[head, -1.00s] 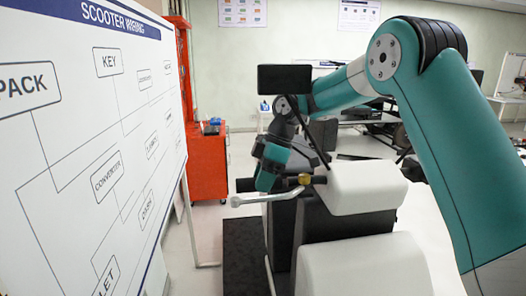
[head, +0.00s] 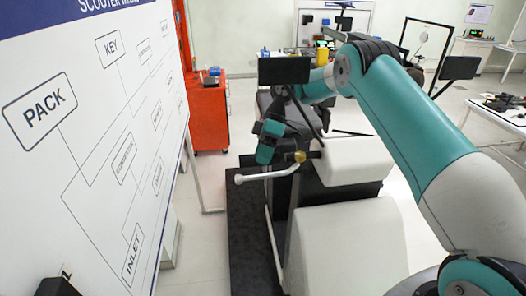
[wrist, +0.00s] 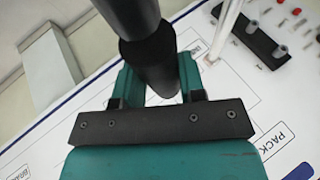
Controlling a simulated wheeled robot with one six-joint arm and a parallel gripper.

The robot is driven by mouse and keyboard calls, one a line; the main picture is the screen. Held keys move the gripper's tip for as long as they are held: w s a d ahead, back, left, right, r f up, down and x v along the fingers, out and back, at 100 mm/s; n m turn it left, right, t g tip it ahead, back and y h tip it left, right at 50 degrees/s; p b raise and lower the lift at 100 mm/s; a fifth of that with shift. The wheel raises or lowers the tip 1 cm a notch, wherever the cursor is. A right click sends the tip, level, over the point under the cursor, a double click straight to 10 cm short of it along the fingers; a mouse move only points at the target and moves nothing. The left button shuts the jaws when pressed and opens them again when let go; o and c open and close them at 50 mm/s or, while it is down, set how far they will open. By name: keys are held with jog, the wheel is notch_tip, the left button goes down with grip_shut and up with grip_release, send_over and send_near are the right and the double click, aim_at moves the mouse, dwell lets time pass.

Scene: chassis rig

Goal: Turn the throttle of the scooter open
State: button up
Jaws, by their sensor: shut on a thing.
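The scooter (head: 345,230), white and black, stands at the middle of the head view. Its handlebar has a yellow collar (head: 300,157) and a pale lever (head: 262,176) sticking out to the left. My gripper (head: 264,158) is at the bar's left end. In the wrist view, a dark round throttle grip (wrist: 157,50) runs down between the teal fingers of my gripper (wrist: 160,85). The fingers are shut on it. The exact turn angle of the grip cannot be told, and my gripper hides part of it in the head view.
A white wiring board (head: 85,150) stands close on the left. A red cabinet (head: 208,118) is behind it. A black platform (head: 245,235) lies beneath the scooter. A white table (head: 500,120) is at the right. Open floor shows between cabinet and scooter.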

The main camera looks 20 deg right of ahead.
jog(key=shift+r, duration=0.1)
jog(key=o, duration=0.9)
jog(key=shift+o, duration=0.2)
jog(key=shift+b, duration=0.65)
